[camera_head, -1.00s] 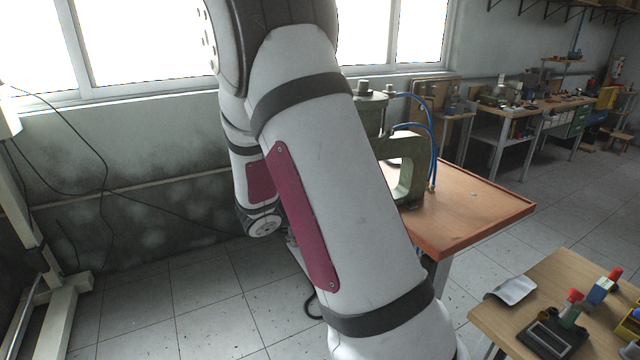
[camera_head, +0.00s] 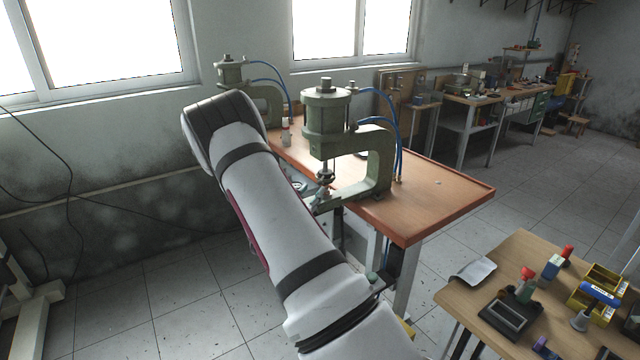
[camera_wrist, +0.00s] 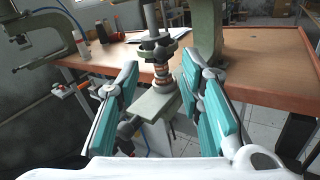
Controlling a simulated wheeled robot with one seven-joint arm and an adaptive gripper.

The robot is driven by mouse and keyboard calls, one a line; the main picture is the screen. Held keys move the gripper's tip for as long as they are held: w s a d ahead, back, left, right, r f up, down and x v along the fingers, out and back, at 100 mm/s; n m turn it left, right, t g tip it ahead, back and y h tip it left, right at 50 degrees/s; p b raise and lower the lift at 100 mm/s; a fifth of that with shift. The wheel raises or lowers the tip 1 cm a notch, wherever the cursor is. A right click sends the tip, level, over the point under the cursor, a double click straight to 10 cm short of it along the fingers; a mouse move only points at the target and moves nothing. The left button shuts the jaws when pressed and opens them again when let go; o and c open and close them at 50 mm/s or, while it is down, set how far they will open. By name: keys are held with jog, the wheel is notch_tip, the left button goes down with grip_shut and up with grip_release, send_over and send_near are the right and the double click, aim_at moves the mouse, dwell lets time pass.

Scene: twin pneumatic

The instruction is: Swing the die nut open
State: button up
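The nearer green press (camera_head: 326,125) stands on the orange-topped bench, with a vertical rod coming down to a die assembly (camera_head: 325,178). In the wrist view the die assembly (camera_wrist: 161,72) shows a pale green bracket, dark rings and a coppery band, above a pale green plate (camera_wrist: 155,104). I cannot tell for sure which part is the die nut. My gripper (camera_wrist: 160,62) is open, its two teal-padded fingers apart on the left and right of the assembly in the picture. I see no clear contact. In the head view my arm hides most of the gripper.
A second green press (camera_head: 230,72) stands farther back on the bench (camera_head: 435,195), with blue hoses. A white bottle (camera_wrist: 80,45) stands at the left in the wrist view. A wooden table (camera_head: 455,297) with tools and yellow bins is at the lower right. The bench's right part is mostly clear.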

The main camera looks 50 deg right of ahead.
aim_at(319, 184)
jog(key=x, duration=0.7)
jog(key=shift+c, duration=0.5)
jog(key=shift+f, duration=0.1)
grip_shut()
